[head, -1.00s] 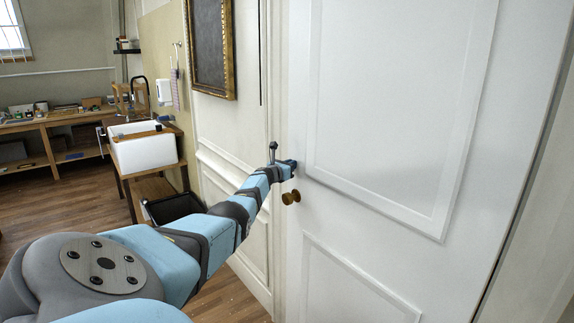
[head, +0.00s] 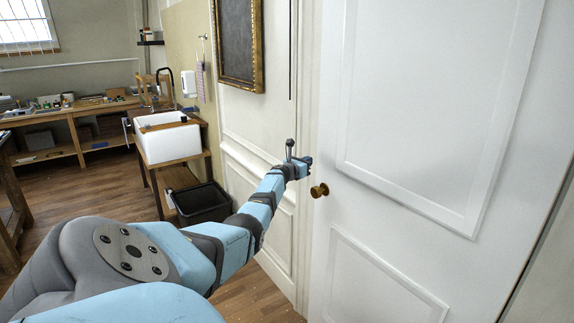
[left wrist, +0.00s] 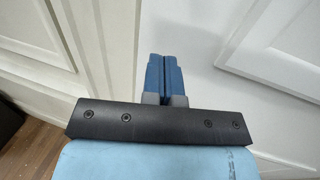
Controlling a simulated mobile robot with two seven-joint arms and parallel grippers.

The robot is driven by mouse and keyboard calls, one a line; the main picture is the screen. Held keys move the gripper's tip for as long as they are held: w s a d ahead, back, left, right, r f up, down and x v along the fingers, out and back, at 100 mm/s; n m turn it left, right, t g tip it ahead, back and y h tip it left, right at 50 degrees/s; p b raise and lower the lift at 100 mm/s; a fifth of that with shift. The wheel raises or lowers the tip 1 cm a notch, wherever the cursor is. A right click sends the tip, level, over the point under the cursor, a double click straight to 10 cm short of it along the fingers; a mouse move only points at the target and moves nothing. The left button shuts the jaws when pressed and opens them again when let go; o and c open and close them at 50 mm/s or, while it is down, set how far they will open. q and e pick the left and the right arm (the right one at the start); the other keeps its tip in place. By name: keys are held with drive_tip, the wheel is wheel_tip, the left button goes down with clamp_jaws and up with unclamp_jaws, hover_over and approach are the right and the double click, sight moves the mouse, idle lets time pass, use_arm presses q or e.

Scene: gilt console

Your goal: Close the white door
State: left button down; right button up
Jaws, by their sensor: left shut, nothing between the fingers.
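The white door (head: 420,120) is a tall panelled leaf filling the right of the head view. Its brass knob (head: 319,190) is near its left edge. My left gripper (head: 307,161) is up and to the left of the knob, in front of the white frame by the door's edge. In the left wrist view the blue fingers (left wrist: 164,75) are together with nothing between them, and the door (left wrist: 205,45) is behind and to their right. I cannot tell whether they touch it, nor whether the door is fully shut. My right gripper is not in view.
Left of the door is a white panelled wall (head: 255,130) with a gilt-framed picture (head: 238,45). A white sink (head: 168,142), a black bin (head: 202,203) and a workbench (head: 75,120) stand further left. Wooden floor (head: 95,190) is open between them.

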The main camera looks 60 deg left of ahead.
use_arm(q)
drive_tip(key=s+p, duration=0.1)
drive_tip(key=s, duration=0.6)
drive_tip(key=shift+s+d+f, duration=0.15)
drive_tip(key=shift+s+d, duration=0.05)
drive_tip(key=shift+d, duration=0.15)
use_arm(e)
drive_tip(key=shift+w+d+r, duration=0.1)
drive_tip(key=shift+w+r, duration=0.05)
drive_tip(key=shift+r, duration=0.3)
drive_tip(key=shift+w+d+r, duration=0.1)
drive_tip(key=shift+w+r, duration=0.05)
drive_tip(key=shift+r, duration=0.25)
